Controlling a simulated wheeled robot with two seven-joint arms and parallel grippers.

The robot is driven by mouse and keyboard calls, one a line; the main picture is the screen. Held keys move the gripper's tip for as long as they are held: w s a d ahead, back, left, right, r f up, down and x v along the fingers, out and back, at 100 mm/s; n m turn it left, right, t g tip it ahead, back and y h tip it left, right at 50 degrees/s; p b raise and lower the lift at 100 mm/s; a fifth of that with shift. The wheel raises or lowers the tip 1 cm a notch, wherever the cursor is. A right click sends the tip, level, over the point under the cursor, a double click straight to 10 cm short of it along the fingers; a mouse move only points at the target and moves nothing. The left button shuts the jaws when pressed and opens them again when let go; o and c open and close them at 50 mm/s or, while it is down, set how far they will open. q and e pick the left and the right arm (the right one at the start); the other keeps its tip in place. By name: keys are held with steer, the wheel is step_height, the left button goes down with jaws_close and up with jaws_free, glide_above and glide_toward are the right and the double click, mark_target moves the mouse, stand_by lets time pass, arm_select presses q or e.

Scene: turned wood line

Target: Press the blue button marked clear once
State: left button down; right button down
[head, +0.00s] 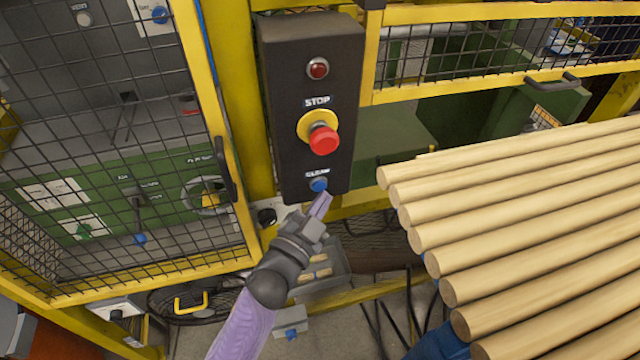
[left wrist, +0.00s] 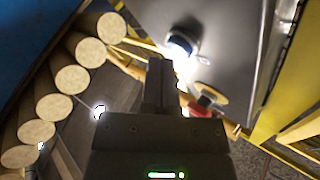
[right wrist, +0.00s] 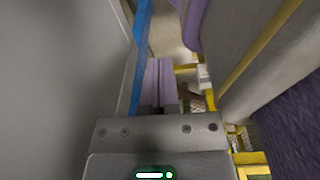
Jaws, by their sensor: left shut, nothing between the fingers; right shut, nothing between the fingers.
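The blue button (head: 319,185) sits low on a black control box (head: 290,110), under a label that reads CLEAR. My left gripper (head: 321,203) is shut and empty, with its fingertips just below the button in the head view. In the left wrist view the button (left wrist: 181,44) shows beyond the shut fingertips (left wrist: 160,68), lit by a bright glare. I cannot tell whether the fingertips touch it. My right gripper (right wrist: 158,75) shows only in the right wrist view, shut and empty, away from the box.
Above the blue button are a red STOP mushroom button (head: 323,139) on a yellow collar and a red lamp (head: 317,68). A stack of wooden rods (head: 520,210) juts in at right. A yellow-framed mesh door (head: 215,120) stands at left, and a grey bin (head: 325,275) lies below.

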arm_select(q)
steer(key=shift+s+d, duration=0.1)
steer(key=shift+s, duration=0.1)
steer(key=s, duration=0.1)
steer(key=s+d+p, duration=0.1)
steer(key=s, duration=0.2)
steer(key=shift+s+d+p, duration=0.25)
steer(key=shift+s+p, duration=0.05)
steer(key=shift+s, duration=0.1)
stand_by(0.7)
